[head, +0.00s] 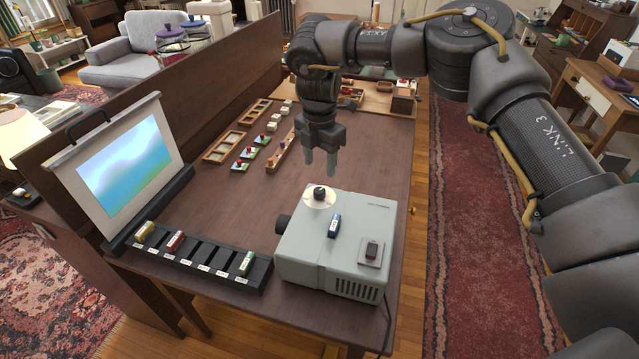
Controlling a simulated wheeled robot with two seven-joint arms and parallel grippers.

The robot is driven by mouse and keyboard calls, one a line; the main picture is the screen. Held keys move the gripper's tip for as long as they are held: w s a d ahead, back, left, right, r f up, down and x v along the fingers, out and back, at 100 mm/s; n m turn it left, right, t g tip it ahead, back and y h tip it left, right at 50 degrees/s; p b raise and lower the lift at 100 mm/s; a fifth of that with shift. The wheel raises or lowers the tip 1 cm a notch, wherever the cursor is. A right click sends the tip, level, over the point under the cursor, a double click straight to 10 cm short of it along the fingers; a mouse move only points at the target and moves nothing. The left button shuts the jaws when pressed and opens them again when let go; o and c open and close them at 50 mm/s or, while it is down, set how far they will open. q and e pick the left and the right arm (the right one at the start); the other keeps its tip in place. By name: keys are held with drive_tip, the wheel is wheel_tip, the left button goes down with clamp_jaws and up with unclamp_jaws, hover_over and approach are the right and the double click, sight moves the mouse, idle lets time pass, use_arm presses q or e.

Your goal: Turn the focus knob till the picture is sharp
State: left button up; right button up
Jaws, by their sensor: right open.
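A pale grey projector (364,228) stands on the dark table near its front right. A black focus knob (320,192) sits on a round white dial (318,202) on its top. A blue slide (334,226) and a dark switch on a square plate (371,250) are also on top. A lens (282,224) points left. The screen (127,164) shows a blurred picture of blue, green and white. My right gripper (320,172) hangs above the knob, fingers down, open and empty, apart from the knob. My left gripper is not in view.
A black slotted rack (200,262) with a yellow, a red and a green slide lies left of the projector. Wooden trays (222,148) and small coloured pieces lie behind. A wooden partition (190,85) runs along the left table edge. The table between rack and trays is clear.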

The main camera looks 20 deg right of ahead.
sight(320, 190)
wheel_tip(320, 190, down, 7)
drive_tip(key=shift+w+d+f+p, duration=0.1)
drive_tip(key=shift+w+f+p, duration=0.1)
drive_tip(key=shift+p, duration=0.35)
drive_tip(key=shift+f, duration=0.6)
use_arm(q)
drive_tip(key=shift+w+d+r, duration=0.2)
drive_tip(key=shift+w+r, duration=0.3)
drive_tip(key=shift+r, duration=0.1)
use_arm(e)
drive_tip(key=shift+c, duration=0.6)
drive_tip(key=c, duration=0.9)
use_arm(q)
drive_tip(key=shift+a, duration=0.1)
use_arm(e)
drive_tip(key=shift+o, duration=0.2)
